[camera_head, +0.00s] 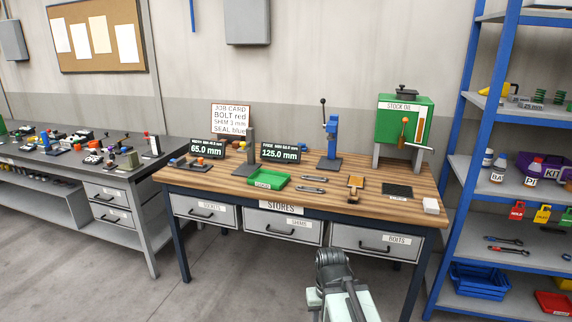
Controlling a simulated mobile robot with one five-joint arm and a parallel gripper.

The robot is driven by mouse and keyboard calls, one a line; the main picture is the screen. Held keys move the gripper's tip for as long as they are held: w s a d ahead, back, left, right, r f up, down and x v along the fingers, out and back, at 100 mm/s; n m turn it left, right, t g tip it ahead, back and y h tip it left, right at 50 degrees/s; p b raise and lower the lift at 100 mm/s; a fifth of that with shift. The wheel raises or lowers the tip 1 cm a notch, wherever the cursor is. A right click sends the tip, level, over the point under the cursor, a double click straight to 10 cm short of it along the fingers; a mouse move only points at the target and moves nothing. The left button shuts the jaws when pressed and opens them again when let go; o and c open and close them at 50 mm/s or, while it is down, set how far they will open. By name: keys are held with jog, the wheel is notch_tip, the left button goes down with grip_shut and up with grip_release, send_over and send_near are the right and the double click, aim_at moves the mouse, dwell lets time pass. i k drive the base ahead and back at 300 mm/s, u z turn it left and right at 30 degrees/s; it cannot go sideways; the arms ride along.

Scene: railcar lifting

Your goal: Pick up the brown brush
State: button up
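The brown brush (355,183) appears to be the small orange-brown item with a narrow lower end, lying on the right half of the wooden workbench top (330,205). It is small here, so its bristles are hard to make out. My arm rises from the bottom edge, and my gripper (333,258) is at its upper end, in front of the bench drawers. In the picture it is below the brush and clearly apart from it. Its fingers cannot be made out, and nothing held shows.
A dark pad (397,190) and a white block (431,205) are right of the brush. Two metal wrenches (313,184) and a green tray (267,180) are left. Behind stand a blue press (331,140) and green oil tank (403,120). Blue shelving (451,165) borders the right.

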aim_at(353, 193)
jog(key=u, duration=0.2)
jog(key=i, duration=1.9)
jog(key=u, duration=0.3)
